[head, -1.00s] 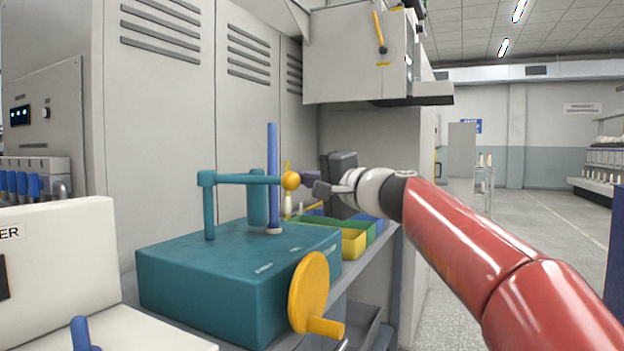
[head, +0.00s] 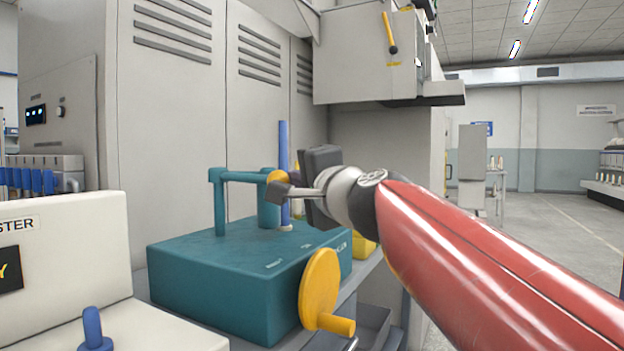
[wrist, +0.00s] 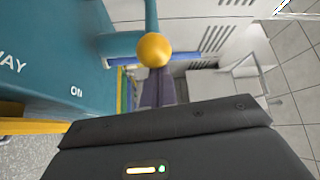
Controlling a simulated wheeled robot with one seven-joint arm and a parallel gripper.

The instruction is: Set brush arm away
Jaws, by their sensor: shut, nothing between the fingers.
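The teal brush arm (head: 246,177) reaches right from a post on the teal box (head: 215,290). A teal brush cylinder (head: 267,212) hangs from it just left of the upright blue rod (head: 284,150); I cannot tell if they touch. The arm's yellow ball knob (head: 274,177) is partly hidden by my gripper (head: 280,191). My gripper is shut and empty, its fingertips close by the knob. In the wrist view the knob (wrist: 153,50) is just beyond the shut fingers (wrist: 157,88); contact is unclear. "ON" and part of another label show on the box top.
A yellow handwheel (head: 320,288) sticks out from the box front. A yellow bin (head: 364,247) stands behind the box. A cream unit (head: 65,260) with a blue lever is at left. Tall grey cabinets close off the back; open floor lies at right.

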